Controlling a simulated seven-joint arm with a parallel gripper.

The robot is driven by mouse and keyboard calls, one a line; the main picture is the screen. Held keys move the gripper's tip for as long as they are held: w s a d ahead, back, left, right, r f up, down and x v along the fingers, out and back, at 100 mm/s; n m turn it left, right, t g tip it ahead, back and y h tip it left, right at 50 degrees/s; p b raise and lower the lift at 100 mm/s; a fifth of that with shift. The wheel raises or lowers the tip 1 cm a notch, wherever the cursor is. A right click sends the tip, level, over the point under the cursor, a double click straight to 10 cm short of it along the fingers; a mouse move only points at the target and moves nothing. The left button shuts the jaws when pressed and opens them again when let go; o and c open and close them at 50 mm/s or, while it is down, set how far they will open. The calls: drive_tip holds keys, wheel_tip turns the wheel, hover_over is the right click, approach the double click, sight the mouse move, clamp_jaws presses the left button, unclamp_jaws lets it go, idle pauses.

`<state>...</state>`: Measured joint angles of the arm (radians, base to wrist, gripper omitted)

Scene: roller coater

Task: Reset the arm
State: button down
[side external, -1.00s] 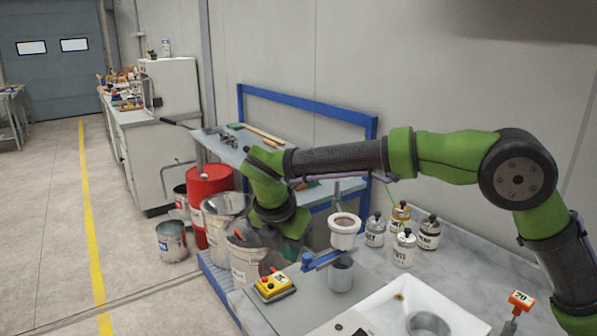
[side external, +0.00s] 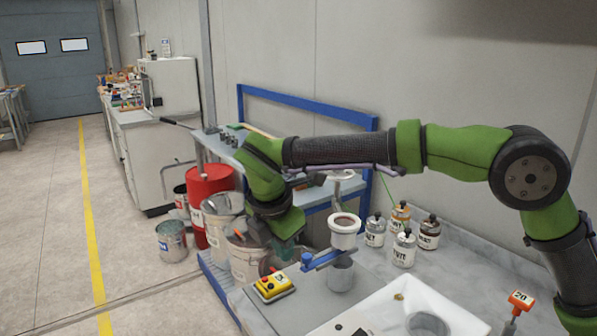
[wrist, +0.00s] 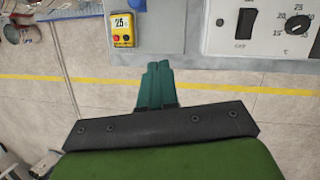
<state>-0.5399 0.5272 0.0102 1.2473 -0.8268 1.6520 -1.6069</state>
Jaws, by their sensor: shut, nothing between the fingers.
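My green and black arm reaches from the right across the marble bench in the side view. My gripper (wrist: 158,66) shows in the wrist view as two teal fingers pressed together, with nothing between them. They point toward the edge of a grey machine surface, with the floor behind them. In the side view the teal end of my gripper (side external: 288,246) hangs low, left of the white cup-shaped holder and behind the yellow button box. Its fingertips are hard to make out there.
The yellow button box (side external: 274,286) and white holder (side external: 344,232) stand close by. Pails (side external: 246,258) and a red drum (side external: 211,184) stand left. A control panel (wrist: 262,28) shows in the wrist view.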

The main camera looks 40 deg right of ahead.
drive_tip(key=s+d+r+m+t+y, duration=0.1)
drive_tip(key=s+d+m+t+y, duration=0.1)
drive_tip(key=s+d+m, duration=0.6)
drive_tip(key=s+d+r+m+t+y, duration=0.2)
drive_tip(key=s+d+m+t+y, duration=0.1)
drive_tip(key=s+d+m, duration=0.6)
drive_tip(key=s+m, duration=0.4)
drive_tip(key=m, duration=0.2)
drive_tip(key=shift+s+m, duration=0.2)
drive_tip(key=shift+m, duration=0.2)
drive_tip(key=shift+a, duration=0.1)
